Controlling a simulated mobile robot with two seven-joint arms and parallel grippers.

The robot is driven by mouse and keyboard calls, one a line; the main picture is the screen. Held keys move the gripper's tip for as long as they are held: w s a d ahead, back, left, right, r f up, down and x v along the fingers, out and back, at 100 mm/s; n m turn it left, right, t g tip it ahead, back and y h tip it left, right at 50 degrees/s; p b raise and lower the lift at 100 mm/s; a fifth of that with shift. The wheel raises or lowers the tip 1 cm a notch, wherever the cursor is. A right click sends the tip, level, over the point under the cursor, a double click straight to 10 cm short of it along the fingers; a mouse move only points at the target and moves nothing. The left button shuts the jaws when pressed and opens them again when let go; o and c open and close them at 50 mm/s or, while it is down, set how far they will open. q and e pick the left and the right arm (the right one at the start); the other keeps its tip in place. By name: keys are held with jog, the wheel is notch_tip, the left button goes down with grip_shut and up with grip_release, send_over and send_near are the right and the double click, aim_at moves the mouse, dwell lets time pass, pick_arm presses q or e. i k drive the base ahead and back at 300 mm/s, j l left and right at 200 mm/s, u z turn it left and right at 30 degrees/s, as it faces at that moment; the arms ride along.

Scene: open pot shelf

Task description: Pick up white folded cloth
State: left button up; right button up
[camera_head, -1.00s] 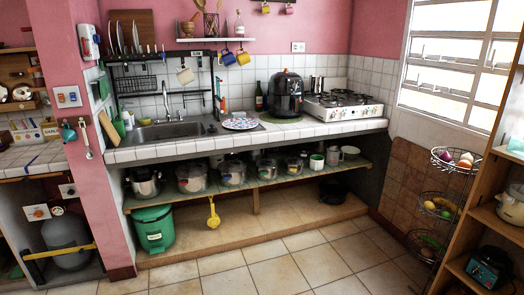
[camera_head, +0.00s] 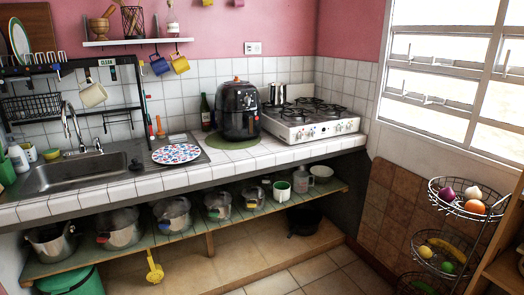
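I cannot make out a white folded cloth anywhere in the head view. A round plate or mat with a red, blue and white pattern (camera_head: 176,153) lies on the drainboard beside the sink; it does not look like a folded cloth. Neither of my grippers is in view.
The tiled counter (camera_head: 250,160) carries a sink (camera_head: 75,172), a black air fryer (camera_head: 238,110) and a white stove (camera_head: 312,123). Several pots stand on the shelf below (camera_head: 150,245). A wire basket rack (camera_head: 440,252) with produce stands at right. Some tiled floor is clear.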

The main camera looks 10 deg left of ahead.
aim_at(179, 139)
jog(key=i+l+u, duration=0.1)
jog(key=i+u, duration=0.25)
jog(key=i+l+u, duration=0.2)
jog(key=i+u, duration=0.15)
jog(key=i+l+u, duration=0.7)
jog(key=u, duration=0.15)
jog(key=i+l+u, duration=0.25)
jog(key=l+u, duration=0.2)
